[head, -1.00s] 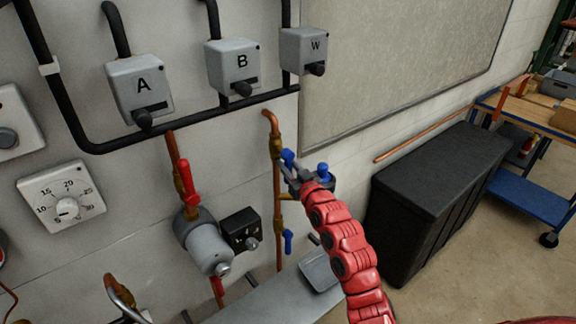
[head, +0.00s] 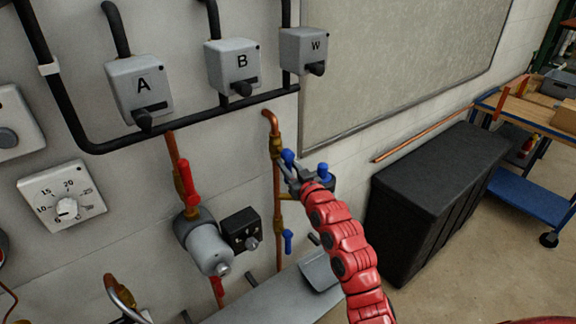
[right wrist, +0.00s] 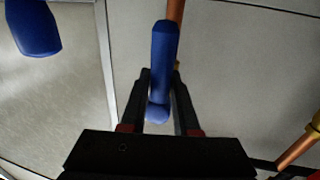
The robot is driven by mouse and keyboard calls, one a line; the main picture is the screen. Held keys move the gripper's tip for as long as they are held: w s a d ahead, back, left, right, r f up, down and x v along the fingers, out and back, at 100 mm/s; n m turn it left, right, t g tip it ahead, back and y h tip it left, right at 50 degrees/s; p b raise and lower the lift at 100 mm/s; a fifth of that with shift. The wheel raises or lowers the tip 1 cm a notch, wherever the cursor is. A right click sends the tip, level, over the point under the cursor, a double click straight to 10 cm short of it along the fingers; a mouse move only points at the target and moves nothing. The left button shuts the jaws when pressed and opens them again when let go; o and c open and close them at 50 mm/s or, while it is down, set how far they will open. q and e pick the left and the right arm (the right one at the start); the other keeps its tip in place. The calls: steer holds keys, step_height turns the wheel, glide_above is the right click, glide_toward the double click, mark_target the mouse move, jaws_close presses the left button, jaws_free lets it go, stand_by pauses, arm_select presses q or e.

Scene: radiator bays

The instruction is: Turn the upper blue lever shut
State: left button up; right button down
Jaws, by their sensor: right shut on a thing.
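The upper blue lever (head: 288,157) is on the copper pipe (head: 276,215) right of the grey valve body, just below the pipe's top bend. My right gripper (head: 289,171) is at this lever and shut on it, partly hiding it. In the right wrist view the blue lever (right wrist: 162,60) runs down between the two dark fingers of my gripper (right wrist: 160,98), roughly in line with the pipe behind it. A second blue handle (head: 323,169) is just right of the gripper; a blue handle also shows in the right wrist view (right wrist: 34,28). My left gripper is out of view.
A lower blue lever (head: 288,241) hangs on the same pipe. A red lever (head: 187,183) and a black box (head: 240,229) are to the left. A black bin (head: 437,190) stands at right. Grey boxes A (head: 140,90), B (head: 232,67) and W (head: 304,50) are above.

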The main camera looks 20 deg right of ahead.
steer(key=shift+r+m, duration=0.1)
steer(key=shift+m, duration=0.3)
steer(key=m, duration=0.1)
steer(key=m+p, duration=0.1)
steer(key=shift+s+a+r+m+g, duration=0.2)
steer(key=shift+a+m+g, duration=0.1)
steer(key=shift+a, duration=0.1)
steer(key=m, duration=0.2)
steer(key=a+m+g+p, duration=0.1)
steer(key=m, duration=0.1)
steer(key=shift+s+r, duration=0.2)
steer(key=shift+s+a+r+m+g+y+p, duration=0.1)
steer(key=shift+a+r+m+g+y+p, duration=0.25)
steer(key=shift+m, duration=1.05)
steer(key=shift+s+a+r+m+g+y+p, duration=0.1)
steer(key=shift+r+m+y+p, duration=0.45)
steer(key=shift+m, duration=0.85)
steer(key=shift+a+r+m+g+y+p, duration=0.15)
steer(key=shift+r+m+g+y+p, duration=0.25)
steer(key=shift+m, duration=1)
steer(key=c, duration=0.7)
jaws_free()
steer(key=shift+f, duration=0.1)
steer(key=shift+o, duration=0.2)
steer(key=shift+s, duration=0.1)
